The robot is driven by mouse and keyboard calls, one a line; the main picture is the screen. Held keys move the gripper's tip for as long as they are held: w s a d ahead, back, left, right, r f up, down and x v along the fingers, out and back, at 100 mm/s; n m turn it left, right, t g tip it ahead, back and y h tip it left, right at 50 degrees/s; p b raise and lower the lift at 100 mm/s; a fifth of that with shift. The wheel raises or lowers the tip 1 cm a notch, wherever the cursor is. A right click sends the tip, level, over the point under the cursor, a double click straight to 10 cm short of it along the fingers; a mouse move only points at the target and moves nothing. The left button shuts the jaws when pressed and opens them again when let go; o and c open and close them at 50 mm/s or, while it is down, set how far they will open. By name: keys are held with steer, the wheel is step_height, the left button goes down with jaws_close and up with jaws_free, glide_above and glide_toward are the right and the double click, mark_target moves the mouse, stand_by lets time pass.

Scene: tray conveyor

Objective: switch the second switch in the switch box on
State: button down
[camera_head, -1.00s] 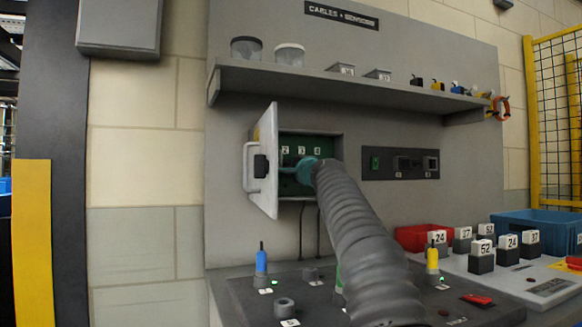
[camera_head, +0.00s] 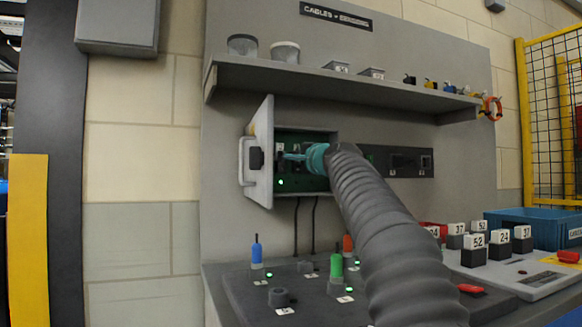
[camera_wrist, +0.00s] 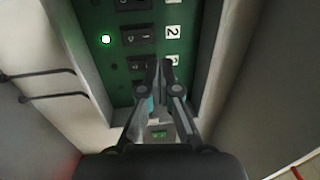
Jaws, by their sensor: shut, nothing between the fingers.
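The switch box (camera_head: 334,165) is open on the wall panel, its grey door (camera_head: 262,160) swung out to the left. In the wrist view its green panel (camera_wrist: 98,18) carries a column of black rocker switches with white number plates. The second switch (camera_wrist: 137,36) is beside plate 2 (camera_wrist: 172,32), and the round light (camera_wrist: 105,39) beside it glows green. My gripper (camera_wrist: 159,66) is shut and empty, its tips just below the second switch in that view and partly covering the third. In the head view my gripper (camera_head: 287,156) reaches into the box. Contact cannot be told.
The open door's edge and the box side walls (camera_wrist: 216,75) stand close around my gripper. Two dark cables (camera_head: 305,222) hang below the box. A shelf (camera_head: 330,83) runs above. A console with coloured plugs (camera_head: 256,254) and numbered blocks (camera_head: 474,248) lies below.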

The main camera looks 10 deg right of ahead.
steer(key=s, duration=0.3)
steer(key=s+d+b, duration=0.1)
steer(key=s, duration=0.1)
steer(key=shift+s+r, duration=0.3)
steer(key=shift+r, duration=0.1)
